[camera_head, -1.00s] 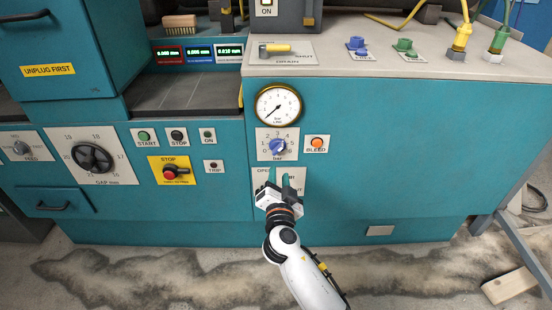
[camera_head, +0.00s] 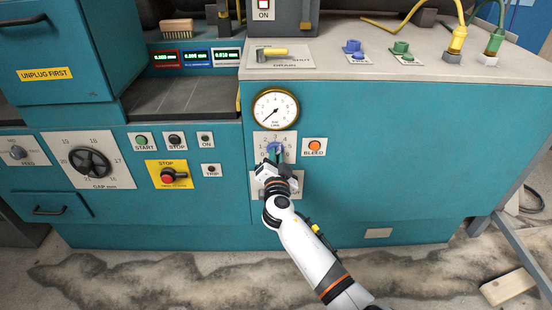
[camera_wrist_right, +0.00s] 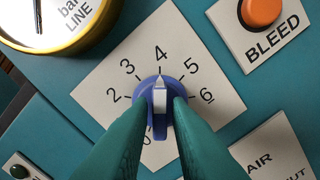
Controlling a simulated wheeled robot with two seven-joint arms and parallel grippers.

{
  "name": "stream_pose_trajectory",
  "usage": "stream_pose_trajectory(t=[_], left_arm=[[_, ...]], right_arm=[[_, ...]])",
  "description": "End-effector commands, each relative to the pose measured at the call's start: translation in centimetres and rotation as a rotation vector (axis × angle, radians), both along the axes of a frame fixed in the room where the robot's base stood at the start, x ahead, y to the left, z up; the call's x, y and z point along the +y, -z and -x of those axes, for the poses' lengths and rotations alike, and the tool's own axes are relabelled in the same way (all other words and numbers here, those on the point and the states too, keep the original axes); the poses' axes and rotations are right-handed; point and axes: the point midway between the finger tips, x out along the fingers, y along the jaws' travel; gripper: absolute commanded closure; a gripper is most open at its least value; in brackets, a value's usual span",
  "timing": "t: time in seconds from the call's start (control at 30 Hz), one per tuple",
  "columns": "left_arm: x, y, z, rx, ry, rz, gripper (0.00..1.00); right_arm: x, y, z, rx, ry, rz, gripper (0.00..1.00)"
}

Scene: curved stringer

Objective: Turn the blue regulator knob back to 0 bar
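The blue regulator knob (camera_head: 275,147) is on a white dial plate below the round gauge. In the right wrist view the knob (camera_wrist_right: 160,88) has a white pointer ridge directed at 4 on the printed scale. My right gripper (camera_head: 274,157) is at the knob from below. In the right wrist view its two green fingers (camera_wrist_right: 165,103) stand on either side of the ridge with a gap between them, so it looks open. Contact with the knob cannot be told. The 0 end of the scale is partly hidden by the fingers. My left gripper is not in view.
The pressure gauge (camera_head: 275,109) is just above the knob, its needle at the lower left. The orange BLEED button (camera_head: 314,146) is close on the right. A white air-valve plate (camera_head: 291,187) lies below, partly covered by my arm. The panel farther right is clear.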

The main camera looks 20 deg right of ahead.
Motion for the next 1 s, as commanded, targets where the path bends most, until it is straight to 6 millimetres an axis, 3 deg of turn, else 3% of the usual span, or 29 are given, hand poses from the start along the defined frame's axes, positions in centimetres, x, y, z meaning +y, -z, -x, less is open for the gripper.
stream_pose_trajectory(t=[0.1, 0.43, 0.6, 1.0], left_arm=[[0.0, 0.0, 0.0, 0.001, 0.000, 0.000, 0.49], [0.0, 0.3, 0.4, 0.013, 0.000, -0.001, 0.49], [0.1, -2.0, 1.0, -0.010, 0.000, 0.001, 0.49], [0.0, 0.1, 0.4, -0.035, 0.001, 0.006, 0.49]], right_arm=[[0.0, 0.0, 0.0, 0.000, 0.000, 0.000, 1.00], [0.0, 0.1, 0.0, 0.008, 0.001, 0.024, 1.00], [0.0, 0.3, 0.0, 0.027, 0.001, 0.094, 1.00], [0.0, 0.2, 0.0, 0.121, 0.001, 0.420, 1.00]])
